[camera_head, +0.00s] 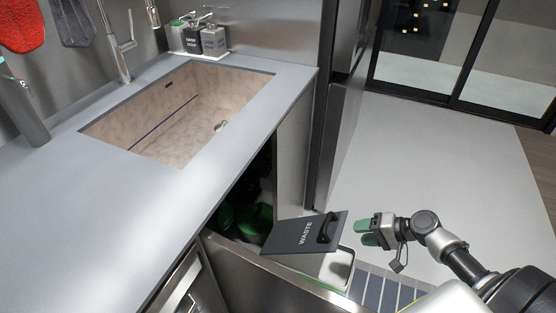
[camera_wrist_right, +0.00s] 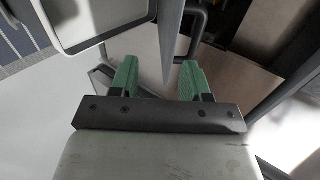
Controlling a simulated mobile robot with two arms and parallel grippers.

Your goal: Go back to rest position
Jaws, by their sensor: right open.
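My right gripper (camera_head: 368,232) has green fingers and is open. In the head view it is just right of a dark lid marked WASTE (camera_head: 285,236), which has a black handle (camera_head: 327,228). The lid sits tilted over a pale bin (camera_head: 338,268) in the pulled-out drawer (camera_head: 262,285) under the counter. In the right wrist view the open fingers (camera_wrist_right: 160,82) have a thin grey panel edge (camera_wrist_right: 171,40) beyond the gap between them. I cannot tell whether they touch it. My left gripper is not in view.
The counter (camera_head: 85,190) has a sink (camera_head: 190,105), a tap (camera_head: 117,45) and soap bottles (camera_head: 212,40). Green items (camera_head: 240,215) are in the dark cabinet. A striped runner (camera_head: 385,290) lies by the drawer. The pale floor (camera_head: 450,160) to the right is clear.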

